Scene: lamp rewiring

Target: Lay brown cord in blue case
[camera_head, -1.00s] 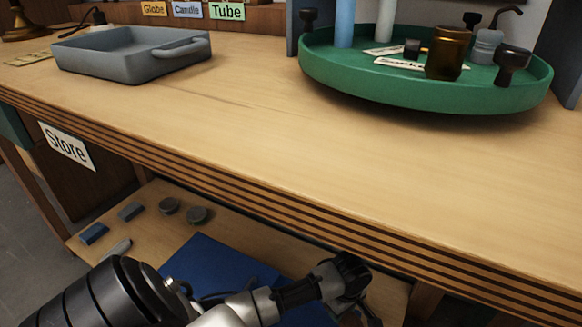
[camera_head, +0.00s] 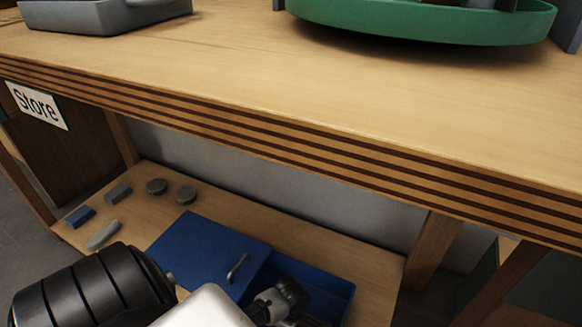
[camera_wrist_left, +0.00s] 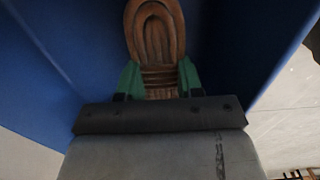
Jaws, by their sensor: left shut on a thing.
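The blue case (camera_head: 328,290) sits on the lower shelf. Its right part is open, and a flat blue lid (camera_head: 205,250) with a grey handle covers or lies beside its left part. My left gripper (camera_head: 287,303) reaches down at the open part; its fingertips are hidden in the head view. In the left wrist view the green fingertips (camera_wrist_left: 159,80) are shut on the brown cord (camera_wrist_left: 155,35), a looped coil, with blue case walls (camera_wrist_left: 270,40) on both sides. Whether the cord touches the case floor I cannot tell. My right gripper is out of view.
Several small blue and grey pieces (camera_head: 118,193) lie on the shelf (camera_head: 150,219) left of the case. The worktop edge (camera_head: 300,135) overhangs the shelf. A grey tray (camera_head: 105,15) and a green turntable (camera_head: 430,28) stand on top. A "Store" label (camera_head: 37,105) hangs at left.

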